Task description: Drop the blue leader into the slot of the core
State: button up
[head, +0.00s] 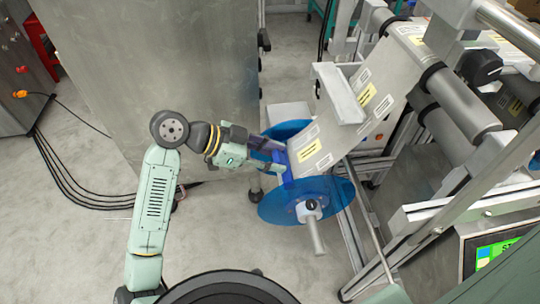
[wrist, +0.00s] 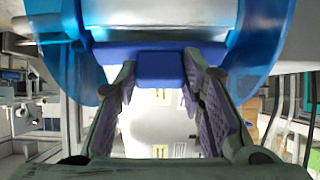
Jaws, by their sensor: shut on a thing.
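My gripper (head: 279,160) is shut on the blue leader (wrist: 160,68), whose block sits between the two fingertips in the wrist view. In the head view the leader (head: 288,165) shows as a dark blue strip at the end of the white labelled film (head: 318,140). My gripper reaches in from the left between the two translucent blue reel flanges (head: 305,205). The core (wrist: 165,16) shows as a pale cylinder just beyond the leader in the wrist view. Its slot is hidden, and I cannot tell whether the leader touches the core.
Metal machine frame and rollers (head: 458,103) stand on the right. A grey plate (head: 338,93) sits close above the film. A large grey cabinet (head: 150,75) stands behind my arm. Black cables (head: 75,182) lie on the floor at left. Floor to the lower left is clear.

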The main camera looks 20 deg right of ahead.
jog(key=shift+s+d+f+b, duration=0.15)
jog(key=shift+d+f+b, duration=0.2)
jog(key=shift+f+b, duration=0.15)
jog(key=shift+s+d+f+b, duration=0.1)
jog(key=shift+d+f+b, duration=0.3)
jog(key=shift+f, duration=0.2)
jog(key=o, duration=1.3)
jog(key=v, duration=1.2)
